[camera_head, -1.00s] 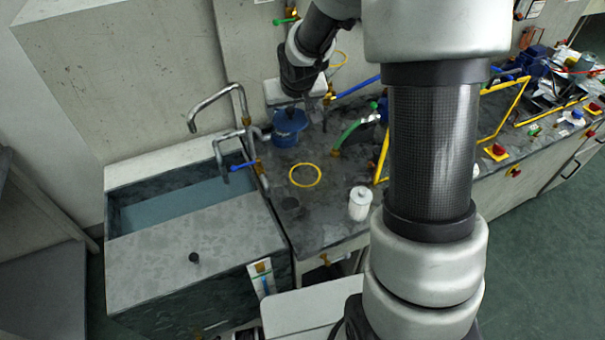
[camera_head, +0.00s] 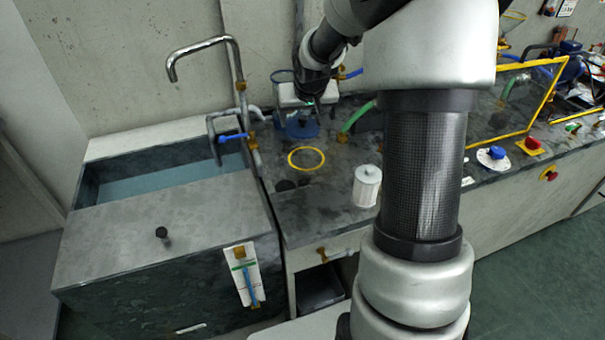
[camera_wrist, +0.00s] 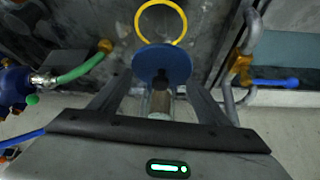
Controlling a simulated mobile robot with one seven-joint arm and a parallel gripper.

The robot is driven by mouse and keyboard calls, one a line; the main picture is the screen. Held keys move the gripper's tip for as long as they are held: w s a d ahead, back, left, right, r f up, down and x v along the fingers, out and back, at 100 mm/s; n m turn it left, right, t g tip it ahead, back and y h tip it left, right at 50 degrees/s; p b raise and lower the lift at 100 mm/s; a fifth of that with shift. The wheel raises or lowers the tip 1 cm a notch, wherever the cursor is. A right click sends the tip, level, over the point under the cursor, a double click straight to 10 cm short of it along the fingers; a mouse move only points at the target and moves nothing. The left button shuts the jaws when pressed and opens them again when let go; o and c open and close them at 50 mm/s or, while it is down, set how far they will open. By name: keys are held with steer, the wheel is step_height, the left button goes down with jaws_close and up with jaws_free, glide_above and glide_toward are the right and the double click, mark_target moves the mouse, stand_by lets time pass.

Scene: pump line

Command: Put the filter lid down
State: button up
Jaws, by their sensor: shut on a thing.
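The filter lid is a round blue disc (camera_head: 303,129) with a dark knob, low over the back of the dark bench in the head view. It also shows in the wrist view (camera_wrist: 162,64), face on at the fingertips. My gripper (camera_wrist: 160,88) is shut on the lid by its knob; in the head view it comes down from above (camera_head: 312,101). A yellow ring (camera_head: 290,158) is marked on the bench in front of the lid and is empty. I cannot tell whether the lid touches the bench.
A sink (camera_head: 85,188) with a bent metal tap (camera_head: 205,45) stands left of the ring. A white canister (camera_head: 367,189) stands at the bench's front edge. A green hose (camera_head: 357,116) lies right of the lid.

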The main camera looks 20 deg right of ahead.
mark_target(308, 136)
steer(key=shift+w+d+f+b, duration=0.35)
steer(key=shift+d+f, duration=0.1)
steer(key=shift+f, duration=0.25)
step_height(308, 136, down, 9)
steer(key=b, duration=0.2)
steer(key=shift+f+b, duration=0.2)
steer(key=shift+b, duration=0.2)
steer(key=shift+c, duration=0.2)
steer(key=shift+f, duration=0.1)
steer(key=o, duration=1.1)
steer(key=shift+c, duration=0.2)
steer(key=shift+s+r, duration=0.15)
steer(key=shift+r, duration=0.2)
steer(key=p+v, duration=0.3)
steer(key=v, duration=0.8)
steer(key=shift+s+a+r, duration=0.1)
steer(key=shift+s+r, duration=0.05)
steer(key=shift+s, duration=0.05)
